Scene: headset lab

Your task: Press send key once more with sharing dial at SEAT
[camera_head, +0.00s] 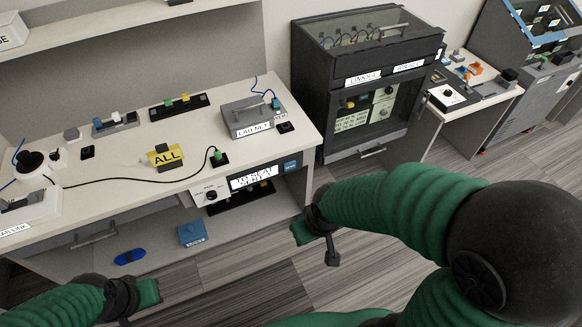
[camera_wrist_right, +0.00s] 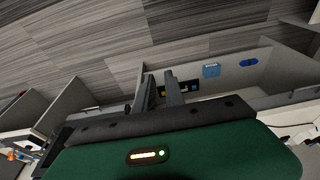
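A white panel (camera_head: 238,184) on the bench's front edge carries a black knob (camera_head: 211,195) with small lettering around it. A sign on it is too small to read surely. A small blue key-like block (camera_head: 290,165) sits at its right end; I cannot read its label, nor the knob's setting. My right gripper (camera_head: 318,243) hangs over the floor, right of the panel and apart from it. In the right wrist view its two fingers (camera_wrist_right: 160,92) stand apart with nothing seen between them. My left gripper (camera_head: 135,295) is low at the left, its fingers unclear.
The bench holds a yellow ALL sign (camera_head: 165,157), a grey LAB NET box (camera_head: 253,117) and a cable. Below, the shelf holds a blue box (camera_head: 192,233) and a blue oval (camera_head: 130,256). A black cabinet (camera_head: 365,80) stands right of the bench. The floor between is clear.

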